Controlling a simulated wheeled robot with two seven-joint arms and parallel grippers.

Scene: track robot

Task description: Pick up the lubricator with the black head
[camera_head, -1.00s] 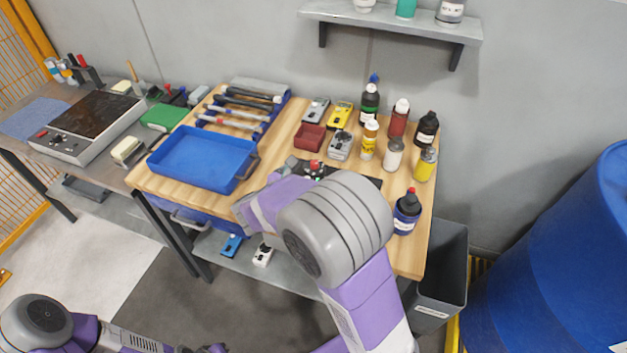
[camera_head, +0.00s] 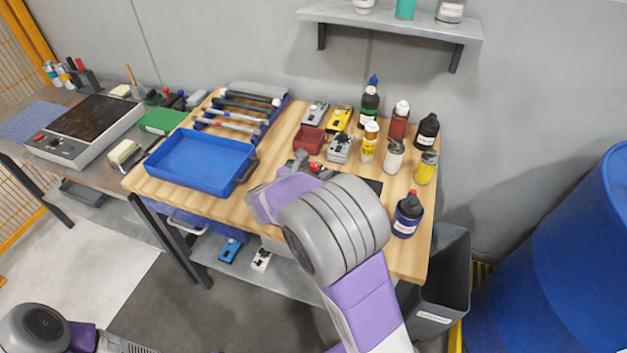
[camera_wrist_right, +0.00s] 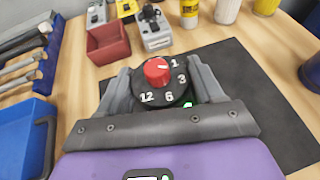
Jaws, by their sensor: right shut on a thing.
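A lubricator with a round black head (camera_wrist_right: 162,90) shows in the right wrist view. Its head has a red knob and white numbers. My right gripper (camera_wrist_right: 160,88) is shut on it, one grey finger on each side. Its lower body is hidden by my gripper, and I cannot tell whether it touches the dark mat (camera_wrist_right: 255,85). In the head view only its red knob (camera_head: 315,167) shows clearly beyond my right gripper (camera_head: 305,163). My left gripper is out of view; only part of the left arm shows at the bottom left.
A red bin (camera_head: 309,139), a grey device (camera_head: 340,148) and a yellow device (camera_head: 340,117) lie behind. Several bottles stand to the right, with a dark blue bottle (camera_head: 407,215) nearest. A blue tray (camera_head: 200,160) lies to the left. A shelf (camera_head: 390,21) hangs above.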

